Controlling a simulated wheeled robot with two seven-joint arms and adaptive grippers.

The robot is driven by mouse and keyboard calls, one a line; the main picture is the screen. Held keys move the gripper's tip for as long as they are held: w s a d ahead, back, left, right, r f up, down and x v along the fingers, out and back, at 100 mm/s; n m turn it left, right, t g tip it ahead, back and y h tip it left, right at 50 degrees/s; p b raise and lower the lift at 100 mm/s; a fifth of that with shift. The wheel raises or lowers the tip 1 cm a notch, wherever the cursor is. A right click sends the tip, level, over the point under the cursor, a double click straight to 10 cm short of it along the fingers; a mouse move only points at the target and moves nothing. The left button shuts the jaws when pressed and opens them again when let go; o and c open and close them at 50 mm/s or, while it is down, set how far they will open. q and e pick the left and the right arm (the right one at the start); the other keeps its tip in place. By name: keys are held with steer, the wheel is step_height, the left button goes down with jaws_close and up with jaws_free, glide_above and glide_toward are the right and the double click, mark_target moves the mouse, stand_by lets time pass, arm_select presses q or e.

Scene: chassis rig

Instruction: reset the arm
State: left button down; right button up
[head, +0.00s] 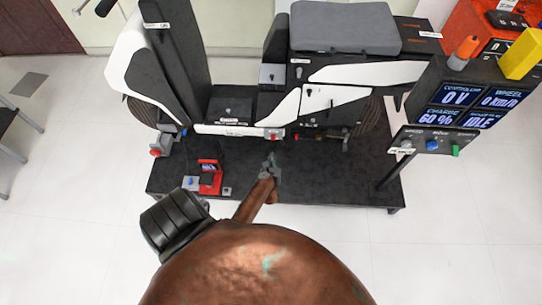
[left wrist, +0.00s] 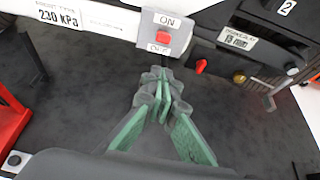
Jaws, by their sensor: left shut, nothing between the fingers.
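My left gripper (head: 271,162) is over the dark platform in front of the scooter-like chassis rig (head: 328,101). In the left wrist view, its green-sided fingers (left wrist: 162,78) are shut with nothing between them. The lower label is partly hidden. The fingertips appear just below this plate; I cannot tell the exact gap. In the head view the switch (head: 273,136) sits on the rig's lower edge. My right gripper is not in view.
A red device (head: 210,178) stands on the platform (head: 330,184) left of the gripper. A red knob (left wrist: 201,66) is right of the switch. Bare platform lies right of the gripper.

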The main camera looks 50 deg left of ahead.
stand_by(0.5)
arm_select(q)
steer(key=s+d+f+m+g+h+p, duration=0.15)
steer(key=s+d+f+m, duration=0.25)
steer(key=s+f+m, duration=0.4)
steer(key=s+d+f+m+h, duration=0.3)
steer(key=s+d+f+m, duration=0.15)
steer(key=s+m, duration=0.4)
steer(key=s+d+f+m+h+p, duration=0.1)
steer(key=s+d+f+m+h, duration=0.35)
steer(key=m, duration=0.65)
steer(key=s+d+f+m+g, duration=0.1)
steer(key=s+f+m+g, duration=0.1)
steer(key=s+m, duration=0.4)
steer(key=s+d+f+m+g+p, duration=0.1)
steer(key=s+m, duration=0.5)
steer(key=s, duration=0.9)
steer(key=s+f+m+g, duration=0.4)
steer(key=s+m, duration=0.2)
steer(key=s, duration=0.4)
steer(key=shift+s+d+m+g, duration=0.3)
steer(key=shift+d+m+g, duration=0.05)
steer(key=shift+d, duration=0.05)
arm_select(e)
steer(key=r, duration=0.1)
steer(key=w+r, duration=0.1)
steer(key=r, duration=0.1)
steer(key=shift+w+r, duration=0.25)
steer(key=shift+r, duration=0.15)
